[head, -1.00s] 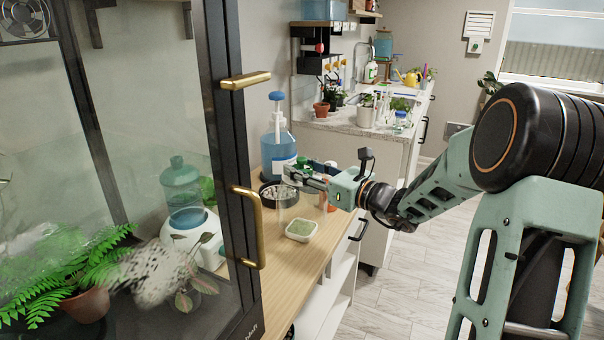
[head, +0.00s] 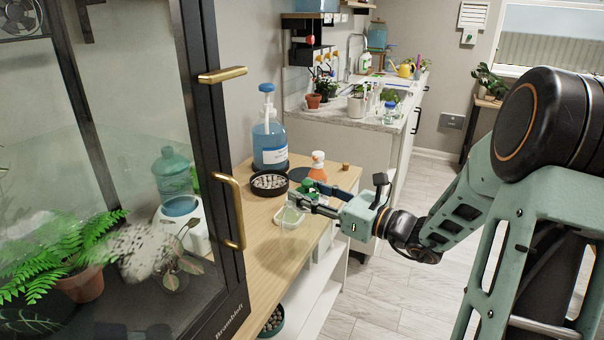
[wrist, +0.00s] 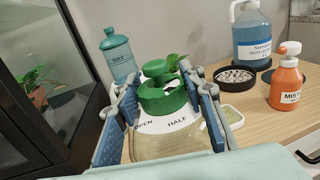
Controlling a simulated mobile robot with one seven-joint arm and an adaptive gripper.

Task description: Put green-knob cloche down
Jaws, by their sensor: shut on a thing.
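The green-knob cloche has a green knob and collar (wrist: 162,92) and a clear dome (wrist: 165,146) below with a white band reading OPEN and HALF. My gripper (wrist: 166,103) is shut on it, one blue finger pad on each side of the collar. In the head view my gripper (head: 302,201) holds the cloche (head: 309,187) upright over the front edge of the wooden bench (head: 262,272). The see-through dome overlaps a small white tray of green stuff (head: 291,217) behind it. Whether the dome's rim touches the bench cannot be told.
A black dish of pebbles (head: 269,184), an orange spray bottle (head: 317,167) and a big blue jug (head: 269,135) stand farther back. A glass cabinet with brass handles (head: 232,210) is close on the left. Bare bench lies at the front left.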

